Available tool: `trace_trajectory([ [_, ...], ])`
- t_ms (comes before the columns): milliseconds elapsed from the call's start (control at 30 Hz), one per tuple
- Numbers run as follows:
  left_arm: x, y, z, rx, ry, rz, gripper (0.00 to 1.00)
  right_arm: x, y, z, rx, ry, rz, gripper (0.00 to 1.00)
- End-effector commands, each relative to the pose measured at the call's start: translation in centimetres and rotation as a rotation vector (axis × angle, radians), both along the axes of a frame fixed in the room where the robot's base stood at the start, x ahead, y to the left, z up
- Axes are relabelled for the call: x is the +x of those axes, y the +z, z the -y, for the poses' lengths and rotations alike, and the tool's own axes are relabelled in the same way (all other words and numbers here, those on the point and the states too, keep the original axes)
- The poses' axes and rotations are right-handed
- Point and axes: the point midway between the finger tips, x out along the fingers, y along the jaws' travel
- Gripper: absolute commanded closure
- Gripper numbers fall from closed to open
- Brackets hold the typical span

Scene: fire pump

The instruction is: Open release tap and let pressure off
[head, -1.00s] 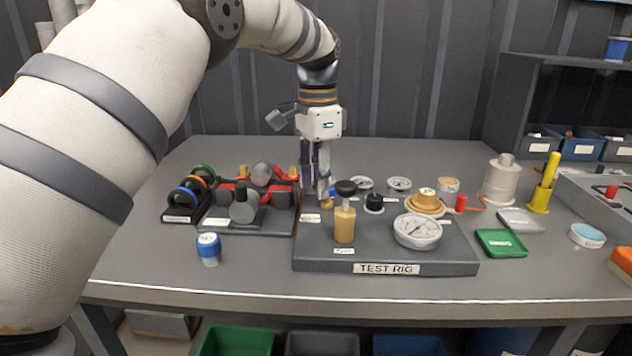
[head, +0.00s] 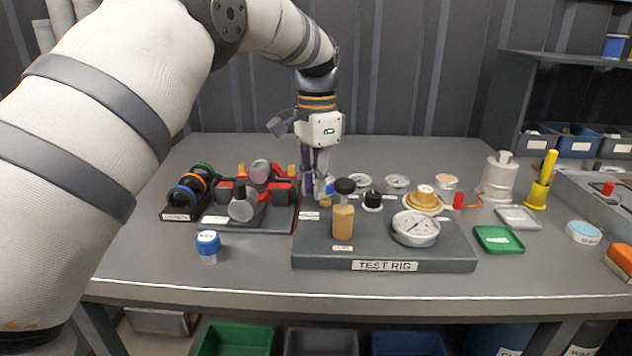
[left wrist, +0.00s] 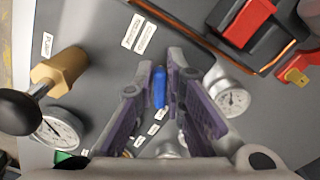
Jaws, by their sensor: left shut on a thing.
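The release tap shows as a small blue lever (head: 330,187) over a brass body (head: 325,201) at the back left of the test rig. In the left wrist view the blue lever (left wrist: 159,87) lies between my fingers. My left gripper (head: 319,190) points down at the tap and is shut on the blue lever. Its fingers hide part of the tap, so I cannot tell how far it is turned. The large pressure gauge (head: 416,228) is at the rig's front right; its reading is too small to tell. My right gripper is out of view.
A brass pump with a black knob (head: 343,210) stands just in front of the tap. Small gauges (head: 397,182) stand to its right. A red-and-black holder (head: 258,190) is at the left. Bare table lies behind the rig.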

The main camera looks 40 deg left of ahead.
Motion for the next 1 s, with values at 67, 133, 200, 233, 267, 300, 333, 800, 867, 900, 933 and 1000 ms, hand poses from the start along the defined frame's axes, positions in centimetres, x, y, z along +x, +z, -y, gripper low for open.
trace_trajectory([
  [67, -0.1, 0.2, 0.1, -0.001, 0.042, 0.003, 1.0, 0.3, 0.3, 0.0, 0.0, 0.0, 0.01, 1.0],
  [133, -0.1, 0.3, 0.2, -0.001, 0.092, 0.004, 1.0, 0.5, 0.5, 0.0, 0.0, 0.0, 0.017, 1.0],
  [200, -0.1, 0.3, 0.3, -0.001, 0.15, 0.005, 1.0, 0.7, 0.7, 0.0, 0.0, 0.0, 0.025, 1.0],
  [233, -0.1, 0.3, 0.4, 0.0, 0.177, 0.004, 1.0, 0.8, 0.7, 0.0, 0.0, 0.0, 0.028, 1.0],
  [267, -0.2, 0.3, 0.4, 0.0, 0.204, 0.004, 1.0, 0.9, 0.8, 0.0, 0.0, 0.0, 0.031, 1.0],
  [300, -0.2, 0.3, 0.5, 0.0, 0.243, 0.004, 1.0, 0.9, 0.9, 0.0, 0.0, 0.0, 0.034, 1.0],
  [333, -0.2, 0.3, 0.5, 0.0, 0.271, 0.004, 1.0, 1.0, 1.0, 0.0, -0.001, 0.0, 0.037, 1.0],
  [800, -0.1, 0.1, 1.3, -0.001, 0.709, 0.003, 1.0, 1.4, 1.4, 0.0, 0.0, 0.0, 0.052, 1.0],
  [867, -0.1, 0.1, 1.4, 0.0, 0.759, 0.002, 1.0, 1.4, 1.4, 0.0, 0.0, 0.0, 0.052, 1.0],
  [900, -0.1, 0.1, 1.4, 0.0, 0.79, 0.002, 1.0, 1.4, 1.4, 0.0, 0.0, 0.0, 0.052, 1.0],
  [933, -0.1, 0.1, 1.5, 0.0, 0.813, 0.002, 1.0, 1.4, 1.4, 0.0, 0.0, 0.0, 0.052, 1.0],
  [1000, -0.1, 0.1, 1.6, 0.0, 0.861, 0.002, 1.0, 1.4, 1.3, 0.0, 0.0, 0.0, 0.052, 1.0],
])
